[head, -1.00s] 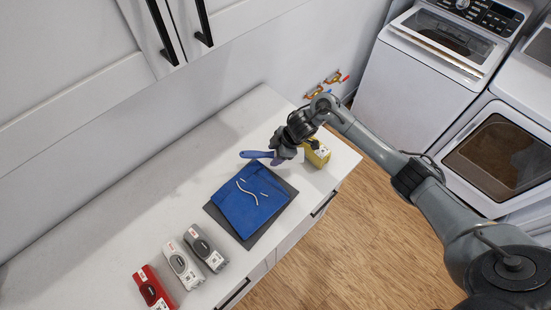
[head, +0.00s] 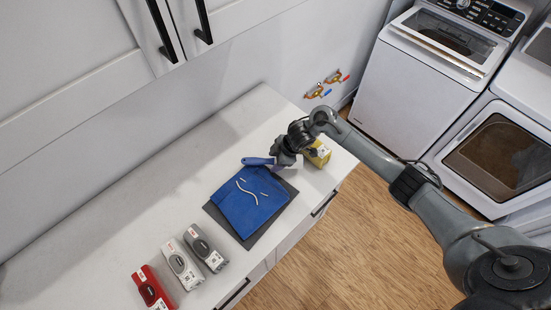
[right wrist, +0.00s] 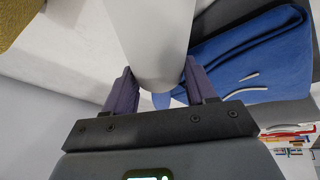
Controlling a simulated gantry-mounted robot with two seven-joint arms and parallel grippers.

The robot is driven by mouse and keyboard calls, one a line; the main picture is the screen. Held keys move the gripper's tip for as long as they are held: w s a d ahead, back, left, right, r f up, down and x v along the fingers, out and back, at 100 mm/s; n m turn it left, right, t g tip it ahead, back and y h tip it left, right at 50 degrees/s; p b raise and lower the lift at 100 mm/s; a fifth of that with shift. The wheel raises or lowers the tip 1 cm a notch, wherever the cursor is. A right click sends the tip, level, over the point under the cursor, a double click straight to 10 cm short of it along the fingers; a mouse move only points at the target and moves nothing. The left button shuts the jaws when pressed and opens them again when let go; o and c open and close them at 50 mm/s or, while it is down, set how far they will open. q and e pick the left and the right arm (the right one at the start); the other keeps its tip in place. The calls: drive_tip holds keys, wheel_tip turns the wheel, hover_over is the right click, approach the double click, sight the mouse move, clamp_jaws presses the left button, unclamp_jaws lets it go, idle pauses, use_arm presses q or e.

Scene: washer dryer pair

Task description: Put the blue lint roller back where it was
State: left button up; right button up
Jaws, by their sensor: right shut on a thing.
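The blue lint roller shows its blue handle (head: 257,161) in the head view, pointing left from my right gripper (head: 286,160). In the right wrist view its white roll (right wrist: 152,35) lies between the two fingers of my right gripper (right wrist: 160,92), which is shut on it. The roller is just beyond the far edge of the folded blue cloth (head: 248,203), low over the white counter (head: 110,215). I cannot tell whether it touches the counter. The cloth also shows in the right wrist view (right wrist: 265,60). My left gripper is not in view.
A yellow box (head: 319,154) stands close right of my right gripper. A dark mat (head: 284,206) lies under the cloth. A washer (head: 418,80) is at the right.

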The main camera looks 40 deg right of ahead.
drive_tip(key=shift+f, duration=0.15)
drive_tip(key=o, duration=1)
